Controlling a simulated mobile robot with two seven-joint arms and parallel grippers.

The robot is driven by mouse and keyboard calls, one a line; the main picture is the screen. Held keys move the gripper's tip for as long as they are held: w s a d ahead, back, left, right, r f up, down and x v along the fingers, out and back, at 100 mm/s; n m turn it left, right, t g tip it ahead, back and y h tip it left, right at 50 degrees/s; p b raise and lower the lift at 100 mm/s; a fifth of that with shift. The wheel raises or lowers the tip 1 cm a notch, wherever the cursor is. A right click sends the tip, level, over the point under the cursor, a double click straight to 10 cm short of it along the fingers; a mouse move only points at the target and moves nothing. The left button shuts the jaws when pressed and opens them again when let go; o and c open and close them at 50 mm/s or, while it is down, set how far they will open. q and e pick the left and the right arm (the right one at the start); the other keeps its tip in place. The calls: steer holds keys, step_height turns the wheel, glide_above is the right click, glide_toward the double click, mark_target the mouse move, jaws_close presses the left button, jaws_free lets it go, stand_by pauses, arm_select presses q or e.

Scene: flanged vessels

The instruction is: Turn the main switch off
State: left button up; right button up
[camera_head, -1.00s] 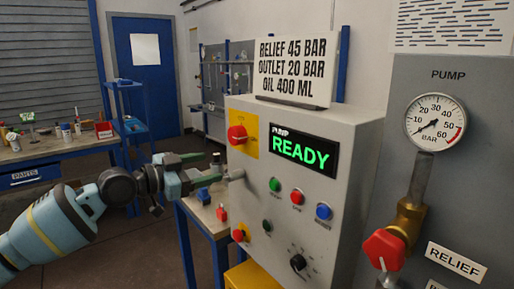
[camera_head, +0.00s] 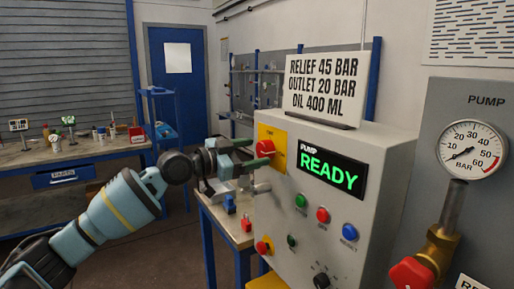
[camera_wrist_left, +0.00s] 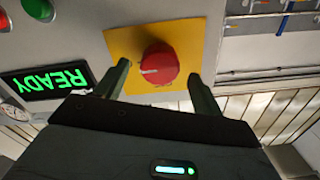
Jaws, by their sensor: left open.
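The main switch is a red round knob (camera_head: 264,150) on a yellow plate (camera_head: 273,131) at the upper left of the grey pump panel. My left gripper (camera_head: 271,155) is open in front of it, its fingers partly covering the knob and plate in the head view. In the left wrist view the red knob (camera_wrist_left: 160,63) sits between the two spread fingers (camera_wrist_left: 158,70), with a gap on each side. A pale mark shows on the knob's left side there. The green READY display (camera_head: 329,175) is lit. My right gripper is not in view.
Green, red and blue buttons (camera_head: 349,232) sit below the display. A red knob (camera_head: 264,246) and a black dial (camera_head: 321,281) are lower down. A sign (camera_head: 322,88) stands on top. A gauge (camera_head: 471,150) and red valve handle (camera_head: 411,274) are at right.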

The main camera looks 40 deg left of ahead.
arm_select(q)
steer(key=shift+x, duration=1.15)
steer(key=shift+c, duration=0.2)
steer(key=c, duration=0.9)
